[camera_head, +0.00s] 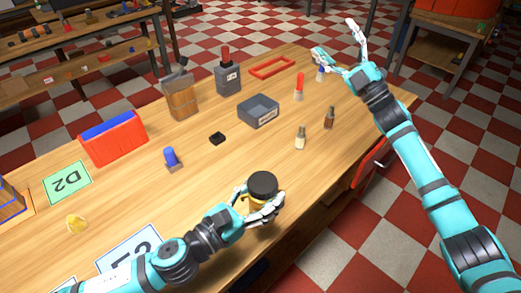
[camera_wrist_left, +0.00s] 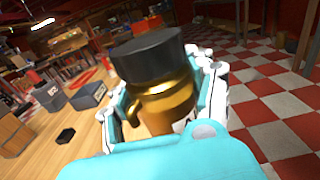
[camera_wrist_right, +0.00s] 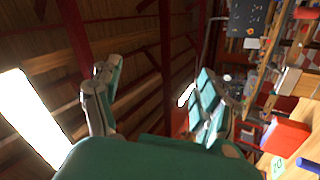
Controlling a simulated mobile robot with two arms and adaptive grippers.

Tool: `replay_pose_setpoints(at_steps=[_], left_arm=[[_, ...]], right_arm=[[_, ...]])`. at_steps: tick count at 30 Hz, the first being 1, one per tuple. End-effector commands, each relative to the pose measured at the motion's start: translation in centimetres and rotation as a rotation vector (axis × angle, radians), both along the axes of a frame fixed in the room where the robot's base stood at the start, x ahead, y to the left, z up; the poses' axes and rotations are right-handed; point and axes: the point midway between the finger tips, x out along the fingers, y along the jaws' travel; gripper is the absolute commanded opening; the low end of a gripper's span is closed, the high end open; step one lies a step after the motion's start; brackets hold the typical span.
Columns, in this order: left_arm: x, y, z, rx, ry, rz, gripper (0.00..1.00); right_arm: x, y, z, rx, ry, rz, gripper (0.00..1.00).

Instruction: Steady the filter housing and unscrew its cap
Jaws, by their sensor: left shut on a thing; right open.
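The filter housing (camera_head: 256,205) is a golden-brown cylinder near the front edge of the wooden table. Its black cap (camera_head: 262,185) sits on top. My left gripper (camera_head: 264,208) is shut around the housing below the cap. In the left wrist view the golden housing (camera_wrist_left: 165,105) stands between my fingers (camera_wrist_left: 165,112), with the black cap (camera_wrist_left: 148,55) above them. My right gripper (camera_head: 338,45) is open and empty, raised beyond the far right end of the table. In the right wrist view its fingers (camera_wrist_right: 160,105) are spread with nothing between them.
Two small bottles (camera_head: 300,138) (camera_head: 329,118) stand to the right of the housing. A grey bin (camera_head: 259,111), a small black block (camera_head: 217,138) and a blue-topped piece (camera_head: 171,158) lie farther back. A red bin (camera_head: 113,138) stands at left. Table around the cap is clear.

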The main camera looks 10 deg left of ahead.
Motion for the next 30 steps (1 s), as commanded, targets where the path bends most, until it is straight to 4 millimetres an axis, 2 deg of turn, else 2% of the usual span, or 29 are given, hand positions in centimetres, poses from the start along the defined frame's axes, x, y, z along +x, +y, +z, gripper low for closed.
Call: replay_pose_setpoints(at_steps=[1,3,9,13,16,20,23,25,27,30], left_arm=[[0.0,0.0,0.1,-0.001,-0.003,-0.001,0.00],[0.0,0.0,0.1,-0.001,-0.003,-0.001,0.00],[0.0,0.0,0.1,-0.001,-0.003,-0.001,0.00],[0.0,0.0,0.1,-0.001,-0.003,-0.001,0.00],[0.0,0.0,0.1,-0.001,-0.003,-0.001,0.00],[0.0,0.0,0.1,-0.001,-0.003,-0.001,0.00],[0.0,0.0,0.1,-0.001,-0.003,-0.001,0.00],[0.0,0.0,0.1,-0.001,-0.003,-0.001,0.00],[0.0,0.0,0.1,-0.001,-0.003,-0.001,0.00],[0.0,0.0,0.1,-0.001,-0.003,-0.001,0.00]], right_arm=[[-1.2,2.0,1.5,-0.027,-0.050,0.053,0.76],[-3.1,4.6,3.1,-0.070,-0.115,0.127,0.76],[-9.5,11.7,5.9,-0.224,-0.295,0.353,0.76],[-14.5,15.9,6.4,-0.359,-0.409,0.516,0.76],[-18.6,18.7,5.8,-0.492,-0.498,0.649,0.76],[-23.9,21.4,3.5,-0.721,-0.605,0.833,0.76],[-27.7,22.4,0.4,-0.967,-0.682,0.978,0.76],[-29.7,22.2,-2.3,-1.184,-0.724,1.069,0.76],[-30.6,21.0,-5.0,-1.432,-0.747,1.134,0.76],[-30.4,18.4,-7.8,-1.780,-0.744,1.166,0.76]])
